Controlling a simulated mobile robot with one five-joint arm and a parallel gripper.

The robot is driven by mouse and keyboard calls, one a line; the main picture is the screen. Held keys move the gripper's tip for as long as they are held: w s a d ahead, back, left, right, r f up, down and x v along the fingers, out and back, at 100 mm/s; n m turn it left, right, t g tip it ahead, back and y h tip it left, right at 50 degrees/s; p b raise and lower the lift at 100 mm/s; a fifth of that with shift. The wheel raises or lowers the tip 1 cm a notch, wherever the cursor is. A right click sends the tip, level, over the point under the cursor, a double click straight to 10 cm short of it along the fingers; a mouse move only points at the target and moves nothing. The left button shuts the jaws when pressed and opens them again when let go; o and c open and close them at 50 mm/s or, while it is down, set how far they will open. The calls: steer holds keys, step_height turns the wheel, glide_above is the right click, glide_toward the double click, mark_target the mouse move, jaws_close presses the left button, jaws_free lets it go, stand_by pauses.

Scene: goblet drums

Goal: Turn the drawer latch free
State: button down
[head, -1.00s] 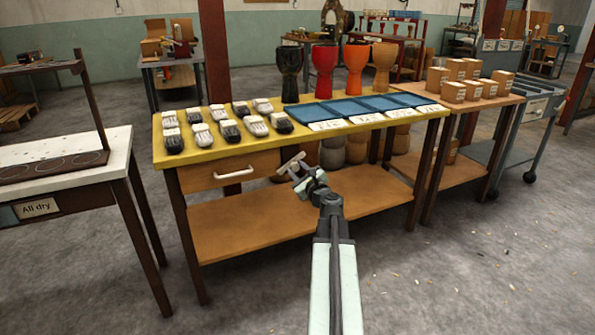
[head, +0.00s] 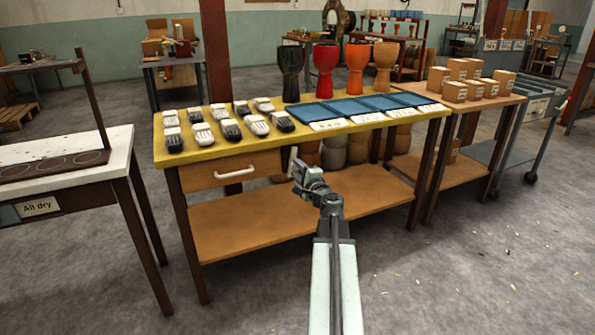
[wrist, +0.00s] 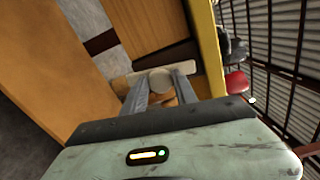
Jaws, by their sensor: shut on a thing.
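The wooden drawer (head: 205,177) with its white handle (head: 235,172) sits shut under the yellow table top. The latch (head: 293,157) is a small pale bar at the drawer's right end, standing about upright in the head view. In the wrist view the latch (wrist: 122,84) is a cream bar with a round beige knob (wrist: 160,80) on it. My gripper (head: 297,172) is at the latch. In the wrist view my gripper (wrist: 160,92) has its fingers on both sides of the knob, shut on it. The fingers hide part of the bar.
The yellow table (head: 175,155) carries shoe-like black and white items (head: 232,130), blue trays (head: 350,110) and goblet drums (head: 325,72). A lower wooden shelf (head: 260,220) lies beneath the drawer. A white-topped table (head: 110,150) stands at left.

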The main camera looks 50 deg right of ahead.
steer(key=shift+a+n, duration=0.2)
steer(key=shift+n, duration=0.7)
steer(key=c, duration=1)
jaws_free()
steer(key=shift+d, duration=0.1)
